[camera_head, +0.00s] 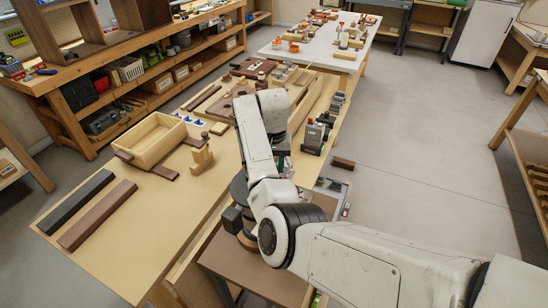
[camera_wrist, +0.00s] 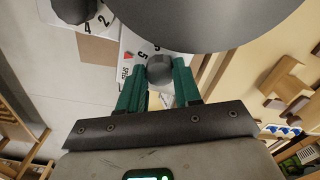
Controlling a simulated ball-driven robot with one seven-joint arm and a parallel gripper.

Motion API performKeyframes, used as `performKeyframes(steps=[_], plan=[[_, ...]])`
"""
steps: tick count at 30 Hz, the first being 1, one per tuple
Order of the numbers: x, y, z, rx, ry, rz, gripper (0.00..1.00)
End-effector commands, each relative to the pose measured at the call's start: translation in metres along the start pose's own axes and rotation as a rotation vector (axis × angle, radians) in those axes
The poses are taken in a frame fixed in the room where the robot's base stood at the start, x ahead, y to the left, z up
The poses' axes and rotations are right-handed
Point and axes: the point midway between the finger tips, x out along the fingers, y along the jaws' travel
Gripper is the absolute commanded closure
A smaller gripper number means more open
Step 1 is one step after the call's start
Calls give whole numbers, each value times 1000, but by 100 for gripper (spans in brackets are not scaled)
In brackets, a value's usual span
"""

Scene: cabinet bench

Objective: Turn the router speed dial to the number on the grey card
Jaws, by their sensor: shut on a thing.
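In the wrist view, the green fingers of my gripper (camera_wrist: 159,84) are closed on the sides of a small dark grey round knob (camera_wrist: 160,68). Beside the knob is a white plate (camera_wrist: 129,42) with the printed numeral 5, the letters of SPEED partly visible, and a red triangle mark. Other numbers are hidden by the knob and fingers. A large grey round body (camera_wrist: 200,18) overhangs the plate at the top. In the head view my arm covers the gripper and knob. I cannot make out which surface is the grey card or read its number.
A second dark knob (camera_wrist: 80,8) with numerals 4 and 2 beside it is at the wrist view's upper left.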

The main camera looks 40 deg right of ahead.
Motion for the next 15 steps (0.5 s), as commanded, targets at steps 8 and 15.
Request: performKeyframes(steps=[8, 15], plan=[[-2, 0, 0, -170, 1, 2, 97], [-1, 0, 0, -245, 3, 1, 97]])
